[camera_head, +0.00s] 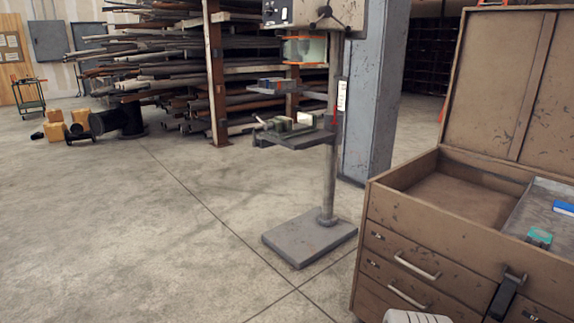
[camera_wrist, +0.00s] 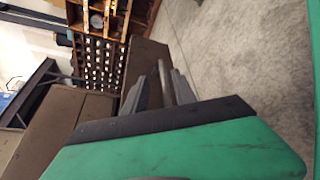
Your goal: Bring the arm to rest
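My gripper (camera_wrist: 155,78) shows in the wrist view as grey fingers beyond a broad green, black-edged surface. A narrow gap shows between the fingers, and I see nothing held in it. The fingers point toward a brown cabinet-like surface, but how far off it is I cannot tell. I cannot make out the gripper clearly in the head view.
A brown tool chest (camera_head: 400,225) with its lid up stands close on the right; a teal item (camera_head: 539,237) and a blue item (camera_head: 563,208) lie in it. A drill press (camera_head: 329,150) stands mid-floor before a pipe rack (camera_head: 160,60). Concrete floor (camera_head: 130,240) is clear at left.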

